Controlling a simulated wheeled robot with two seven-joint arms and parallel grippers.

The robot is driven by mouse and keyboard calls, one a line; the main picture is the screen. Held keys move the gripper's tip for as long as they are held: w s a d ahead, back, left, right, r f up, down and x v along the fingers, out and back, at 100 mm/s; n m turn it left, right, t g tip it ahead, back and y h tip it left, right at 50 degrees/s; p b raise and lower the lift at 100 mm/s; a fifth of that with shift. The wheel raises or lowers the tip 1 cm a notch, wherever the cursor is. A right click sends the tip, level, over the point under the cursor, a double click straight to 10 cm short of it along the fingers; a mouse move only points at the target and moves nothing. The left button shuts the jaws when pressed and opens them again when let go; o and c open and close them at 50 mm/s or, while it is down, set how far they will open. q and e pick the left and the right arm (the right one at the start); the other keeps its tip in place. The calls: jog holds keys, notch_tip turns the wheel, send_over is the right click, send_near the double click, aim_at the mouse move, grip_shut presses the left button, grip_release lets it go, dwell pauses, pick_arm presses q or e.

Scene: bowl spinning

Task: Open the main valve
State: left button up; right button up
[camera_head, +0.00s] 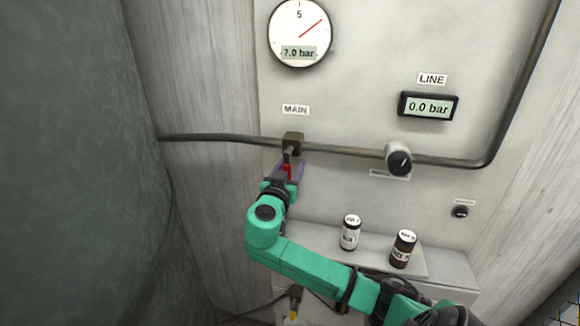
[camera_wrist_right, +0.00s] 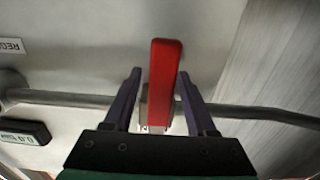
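The main valve (camera_head: 293,141) is a dark block on the pipe under the "MAIN" label. Its red handle (camera_head: 287,171) points down from the valve, across the pipe's line. My right gripper (camera_head: 288,165) is at the handle, with a purple finger on each side of it. In the right wrist view the red handle (camera_wrist_right: 164,80) stands between the two fingers (camera_wrist_right: 160,88), with a gap on both sides, so the gripper is open. My left gripper is not in view.
A round gauge (camera_head: 300,34) reads 7.0 bar. The line display (camera_head: 428,106) reads 0.0 bar. A knob (camera_head: 398,160) sits on the pipe (camera_head: 340,150) to the right. A white bottle (camera_head: 350,232) and a brown bottle (camera_head: 403,249) stand on a ledge near my right arm.

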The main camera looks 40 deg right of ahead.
grip_shut()
dwell(1.3)
